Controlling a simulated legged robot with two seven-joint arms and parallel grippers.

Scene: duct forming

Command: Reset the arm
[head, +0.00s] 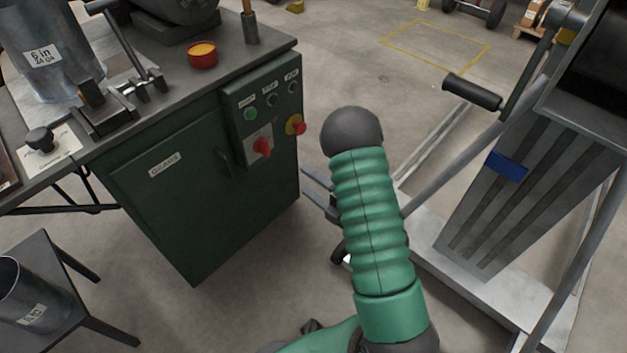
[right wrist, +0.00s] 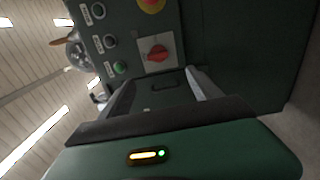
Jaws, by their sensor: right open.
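My right arm (head: 372,220), with a green ribbed sleeve and a dark rounded elbow, rises from the bottom middle of the head view. In the right wrist view the two fingers (right wrist: 160,82) stand apart in front of the cabinet's control panel (right wrist: 125,38). I cannot tell the exact gap to the cabinet. My left gripper is not in view.
The cabinet carries a red switch (head: 262,147) and buttons. A red cup (head: 202,54) and a metal duct (head: 45,45) stand on top. A grey machine with a black handle (head: 472,92) is at right. A stool (head: 55,300) is lower left.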

